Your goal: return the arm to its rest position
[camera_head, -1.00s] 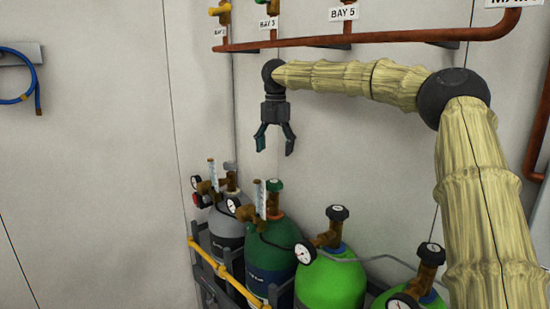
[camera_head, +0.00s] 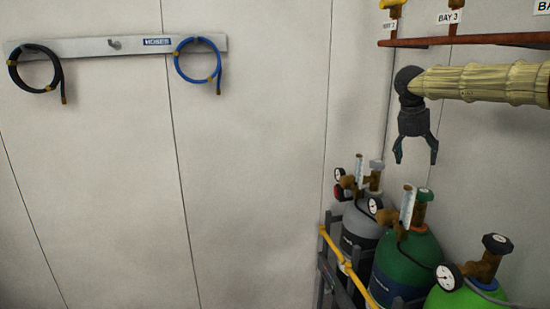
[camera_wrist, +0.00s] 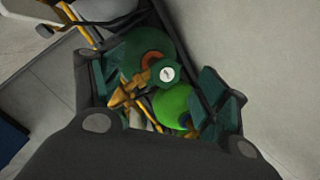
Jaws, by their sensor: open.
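My gripper (camera_head: 416,150) hangs from my sleeved arm at the right of the head view, fingers pointing down. Its two fingers are spread with nothing between them. It hangs in the air above the gas cylinders, touching none that I can see. In the wrist view my gripper (camera_wrist: 170,95) shows both fingers apart, with a green cylinder top (camera_wrist: 173,103) and brass valve parts visible below between them. The arm runs out of the head view at the right edge, so most of it is hidden.
A grey cylinder (camera_head: 362,222), a dark green cylinder (camera_head: 420,255) and a bright green one (camera_head: 465,298) stand behind a yellow rail (camera_head: 347,262). A copper pipe (camera_head: 470,41) runs above the arm. A hose rack (camera_head: 115,47) holds black and blue hoses on the left wall.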

